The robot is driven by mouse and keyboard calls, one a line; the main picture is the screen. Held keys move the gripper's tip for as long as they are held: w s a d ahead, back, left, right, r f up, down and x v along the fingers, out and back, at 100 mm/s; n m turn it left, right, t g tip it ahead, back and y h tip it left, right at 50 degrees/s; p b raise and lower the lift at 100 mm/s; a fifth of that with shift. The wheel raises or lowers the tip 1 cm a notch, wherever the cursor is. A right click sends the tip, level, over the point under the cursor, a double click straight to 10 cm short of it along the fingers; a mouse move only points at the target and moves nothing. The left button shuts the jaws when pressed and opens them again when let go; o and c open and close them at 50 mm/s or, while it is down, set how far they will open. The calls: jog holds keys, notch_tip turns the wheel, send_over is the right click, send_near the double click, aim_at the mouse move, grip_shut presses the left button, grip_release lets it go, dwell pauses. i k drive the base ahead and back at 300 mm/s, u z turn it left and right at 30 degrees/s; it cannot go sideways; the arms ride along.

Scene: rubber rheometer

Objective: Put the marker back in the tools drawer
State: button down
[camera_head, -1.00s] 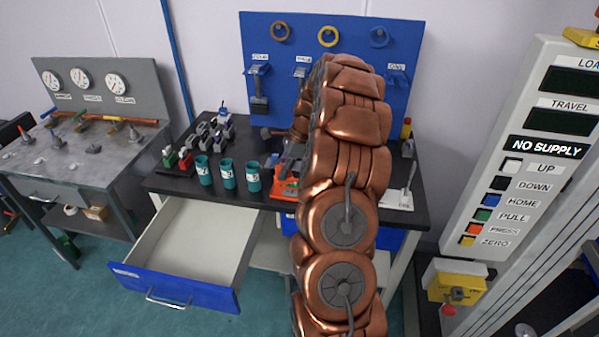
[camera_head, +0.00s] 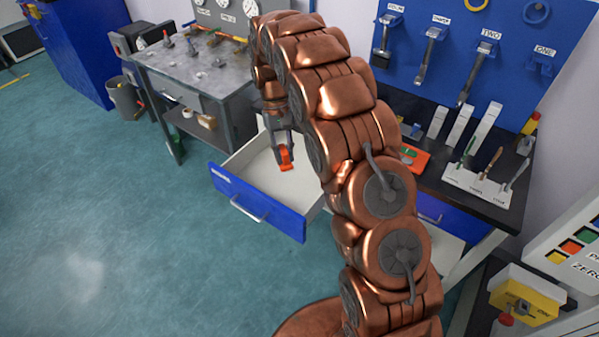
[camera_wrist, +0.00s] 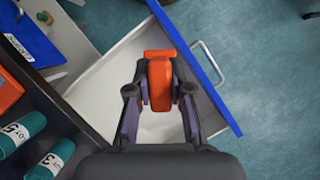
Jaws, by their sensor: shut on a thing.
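An orange marker (camera_head: 286,158) is held in my gripper (camera_head: 284,150), which is shut on it. In the wrist view the orange marker (camera_wrist: 159,82) sits between the two fingers of my gripper (camera_wrist: 160,92). The tools drawer (camera_head: 258,213), with a blue front and white inside, is pulled open. My gripper is over the drawer's open inside, and the marker appears above the drawer floor. The drawer (camera_wrist: 100,85) also shows below the gripper in the wrist view. The drawer looks empty where I see it; my arm hides its right part in the head view.
The black bench top (camera_head: 480,206) bears an orange tray (camera_head: 413,157) and a white tool stand (camera_head: 470,185). A grey table (camera_head: 205,75) stands beyond the drawer. The floor left is clear.

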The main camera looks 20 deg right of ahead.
aim_at(292, 173)
jog(key=z, duration=0.1)
jog(key=k, duration=0.35)
jog(key=u, duration=1)
jog(key=i, duration=0.95)
jog(key=z, duration=0.3)
